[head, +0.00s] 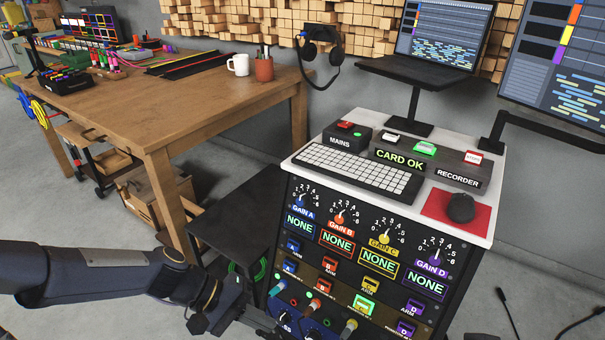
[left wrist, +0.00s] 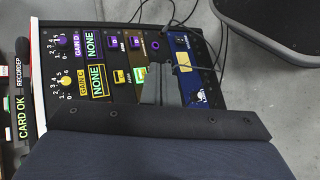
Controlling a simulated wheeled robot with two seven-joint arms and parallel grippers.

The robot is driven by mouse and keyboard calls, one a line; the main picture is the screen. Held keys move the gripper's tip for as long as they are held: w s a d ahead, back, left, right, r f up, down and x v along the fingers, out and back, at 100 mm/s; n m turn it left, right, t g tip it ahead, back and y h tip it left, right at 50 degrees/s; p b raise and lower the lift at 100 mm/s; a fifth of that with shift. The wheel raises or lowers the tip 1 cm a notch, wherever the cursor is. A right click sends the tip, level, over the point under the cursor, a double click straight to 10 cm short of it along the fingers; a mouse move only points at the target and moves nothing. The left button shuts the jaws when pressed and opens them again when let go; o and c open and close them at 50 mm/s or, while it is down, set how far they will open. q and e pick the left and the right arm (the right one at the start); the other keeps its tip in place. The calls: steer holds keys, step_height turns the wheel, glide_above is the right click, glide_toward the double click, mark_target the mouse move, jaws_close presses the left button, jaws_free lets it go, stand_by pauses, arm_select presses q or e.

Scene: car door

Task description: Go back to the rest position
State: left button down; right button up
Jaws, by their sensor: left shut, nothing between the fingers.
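My left arm comes in from the left in the head view, low in front of the wooden workbench. Its left gripper (head: 222,308) is shut and empty, just left of the lower front of the control console (head: 345,245). The console has gain dials, labels reading NONE, and a lower row of coloured plugs. In the left wrist view the console panel (left wrist: 118,42) appears turned on its side, with the grey shut fingers (left wrist: 160,84) in front of it. My right gripper is not in view.
The wooden workbench (head: 185,105) with mugs and tools stands at the back left. A black stand (head: 240,215) is between it and the console. A keyboard (head: 353,168) and a mouse (head: 461,207) lie on the console top. Cables lie on the floor at right.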

arm_select(q)
steer(key=s+a+r+m+t+y, duration=0.2)
steer(key=s+a+r+t+y, duration=0.6)
steer(key=s+a, duration=0.45)
step_height(320, 180, up, 27)
steer(key=g+h+p, duration=0.1)
steer(key=p, duration=2.6)
steer(key=shift+w, duration=0.4)
steer(key=shift+a+f, duration=0.1)
